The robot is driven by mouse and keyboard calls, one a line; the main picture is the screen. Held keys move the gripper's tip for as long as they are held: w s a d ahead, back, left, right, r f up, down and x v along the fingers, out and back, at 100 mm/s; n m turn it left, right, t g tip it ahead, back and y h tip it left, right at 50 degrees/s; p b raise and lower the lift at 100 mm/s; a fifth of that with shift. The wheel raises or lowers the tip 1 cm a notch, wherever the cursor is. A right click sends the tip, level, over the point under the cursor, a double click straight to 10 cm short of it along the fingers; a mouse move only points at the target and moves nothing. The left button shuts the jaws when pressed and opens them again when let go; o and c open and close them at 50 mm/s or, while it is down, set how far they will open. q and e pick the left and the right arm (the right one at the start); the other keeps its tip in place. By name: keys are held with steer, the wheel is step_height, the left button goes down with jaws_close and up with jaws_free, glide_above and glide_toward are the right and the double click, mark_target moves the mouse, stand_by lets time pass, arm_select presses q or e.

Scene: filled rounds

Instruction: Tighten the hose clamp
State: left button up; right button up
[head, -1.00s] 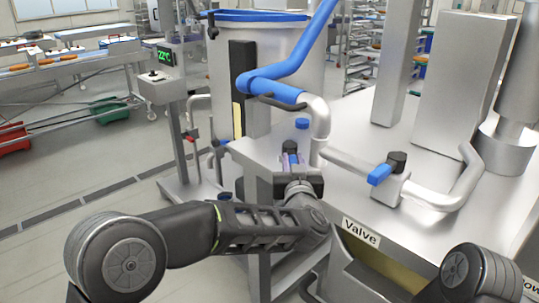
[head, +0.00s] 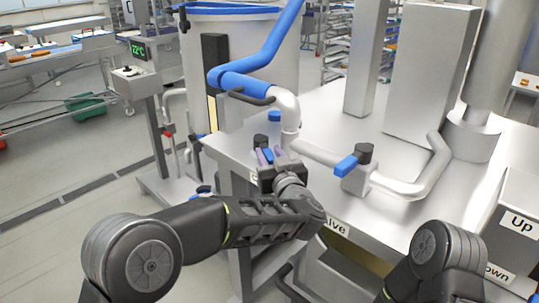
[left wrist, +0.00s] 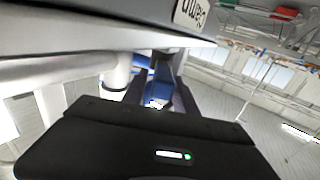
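In the head view the clamp's black knob (head: 260,141) stands on the left of the steel table top, with its blue lever (head: 271,156) pointing toward me. My left gripper (head: 272,156) has its two fingers on either side of this lever. In the left wrist view the blue lever (left wrist: 159,88) sits between the dark fingers with no clear gap. A sign (left wrist: 193,12) reading "Clamp", upside down, shows on the table edge. A blue hose (head: 270,62) meets a metal elbow pipe (head: 288,112). My right gripper is out of view.
A valve with a blue lever (head: 347,166) stands to the right on the pipe. A blue cap (head: 275,116) is behind the clamp knob. A large metal drum (head: 265,35) stands behind the table. A control box (head: 515,215) marked "Up" is at right.

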arm_select(q)
steer(key=shift+o, duration=0.8)
steer(key=shift+s, duration=0.1)
steer(key=b+v, duration=0.2)
steer(key=v, duration=0.5)
steer(key=shift+s, duration=0.3)
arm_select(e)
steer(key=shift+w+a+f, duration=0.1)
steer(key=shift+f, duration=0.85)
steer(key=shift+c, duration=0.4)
